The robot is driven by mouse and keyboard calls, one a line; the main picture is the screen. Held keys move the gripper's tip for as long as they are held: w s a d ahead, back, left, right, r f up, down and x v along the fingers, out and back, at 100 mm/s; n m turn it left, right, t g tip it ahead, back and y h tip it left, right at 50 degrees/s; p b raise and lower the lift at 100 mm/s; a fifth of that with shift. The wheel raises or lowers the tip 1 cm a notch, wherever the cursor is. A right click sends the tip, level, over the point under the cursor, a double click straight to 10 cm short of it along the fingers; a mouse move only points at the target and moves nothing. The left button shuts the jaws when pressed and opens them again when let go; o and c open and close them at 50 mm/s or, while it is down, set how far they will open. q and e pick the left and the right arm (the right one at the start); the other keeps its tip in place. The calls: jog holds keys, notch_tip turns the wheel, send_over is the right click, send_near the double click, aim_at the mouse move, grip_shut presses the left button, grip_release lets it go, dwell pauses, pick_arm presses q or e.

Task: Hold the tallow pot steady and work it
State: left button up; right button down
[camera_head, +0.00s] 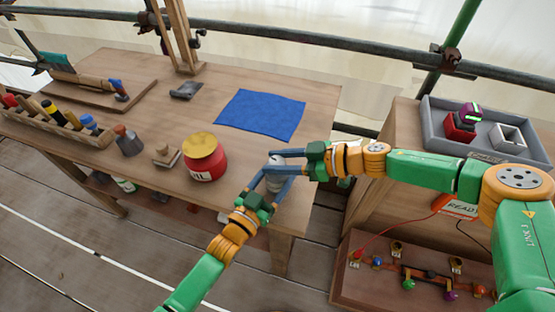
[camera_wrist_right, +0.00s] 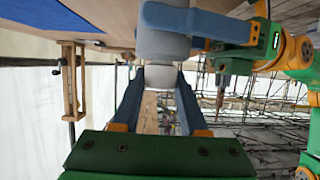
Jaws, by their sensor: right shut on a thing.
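The tallow pot (camera_head: 275,183), small and whitish-grey, is at the right front corner of the wooden table, largely hidden by my fingers. My left gripper (camera_head: 271,177) reaches up from the front with its blue fingers on either side of the pot's body, apparently closed on it. My right gripper (camera_head: 276,160) comes in from the right, shut on the pale top part. In the right wrist view, the pot (camera_wrist_right: 163,45) shows a wide part with a left finger across it. The narrower part (camera_wrist_right: 160,76) sits between my right fingertips.
A red jar with a yellow lid (camera_head: 205,160) stands close left of my grippers. A blue cloth (camera_head: 262,114) lies flat behind them. A wooden block brush (camera_head: 166,155) and a rack of bottles (camera_head: 60,125) are farther left.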

jog(key=n+g, duration=0.3)
jog(key=g, duration=0.1)
jog(key=shift+w+a+n+y, duration=0.1)
jog(key=shift+w+n+y, duration=0.05)
jog(key=shift+n+y, duration=0.2)
jog(key=shift+n+g, duration=0.25)
jog(key=shift+g, duration=0.25)
jog(key=shift+c, duration=2.2)
grip_release()
jog(key=v, duration=0.7)
jog(key=shift+d, duration=0.3)
jog(key=shift+r, duration=0.15)
